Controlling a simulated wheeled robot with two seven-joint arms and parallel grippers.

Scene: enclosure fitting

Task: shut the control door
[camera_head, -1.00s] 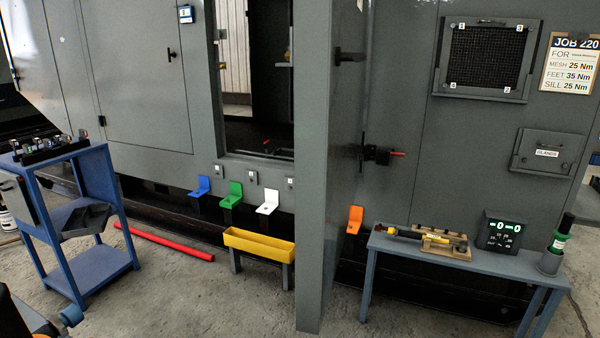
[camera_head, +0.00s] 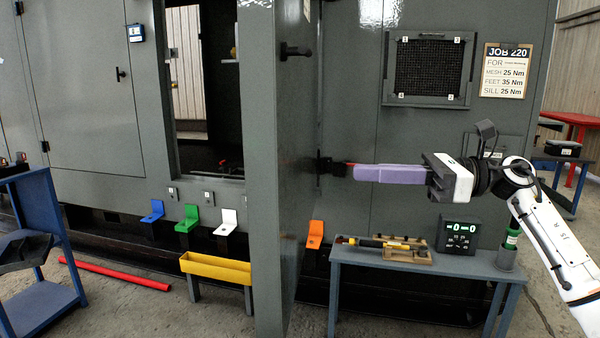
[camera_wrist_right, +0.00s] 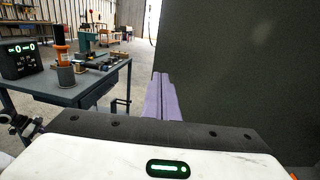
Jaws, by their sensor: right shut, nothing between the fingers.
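The control door (camera_head: 277,190) is a tall grey panel standing open, swung outward from the enclosure and seen nearly edge-on in the head view. It has a dark handle (camera_head: 296,50) near its top. The doorway (camera_head: 205,90) to its left is open. My right gripper (camera_head: 356,172) has long purple fingers, shut and empty, pointing left toward the door's right side. The fingertips overlap a red-tipped dark latch (camera_head: 330,166) in the picture; I cannot tell whether they touch. The fingers also show in the right wrist view (camera_wrist_right: 160,95), beside a dark panel (camera_wrist_right: 235,80). My left gripper is not in view.
A blue-grey bench (camera_head: 420,268) with tools and a display (camera_head: 458,236) stands below my right arm. A red bar (camera_head: 115,274) lies on the floor near a blue cart (camera_head: 55,215).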

